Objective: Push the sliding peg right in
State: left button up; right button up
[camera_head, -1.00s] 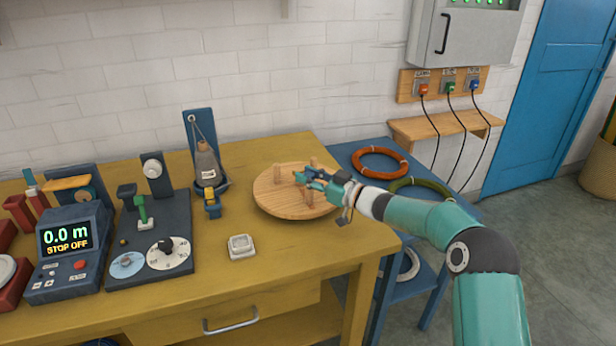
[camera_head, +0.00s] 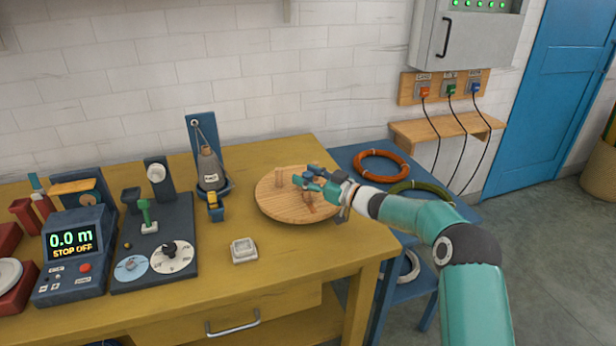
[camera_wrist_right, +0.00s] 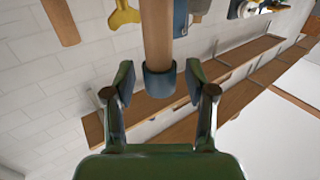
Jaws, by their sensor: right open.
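The round wooden board (camera_head: 272,205) lies on the yellow bench with short upright wooden pegs, one of them (camera_head: 280,177) at its left back. My right gripper (camera_head: 304,182) is over the board, largely covering the pegs near it. In the right wrist view a wooden peg (camera_wrist_right: 157,35) with a dark blue collar (camera_wrist_right: 158,80) at its end lies between the fingers of my right gripper (camera_wrist_right: 160,84). The fingers are open, with a visible gap on each side of the collar. Which peg slides, I cannot tell. My left gripper is out of view.
The blue table (camera_head: 350,155) at the right holds an orange ring (camera_head: 380,163) and a green ring. The bench front is clear.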

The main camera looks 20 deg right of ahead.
jog(key=shift+s, duration=0.1)
jog(key=v, duration=1.1)
jog(key=shift+s+d, duration=0.3)
jog(key=shift+s+f, duration=0.1)
jog(key=shift+f, duration=0.1)
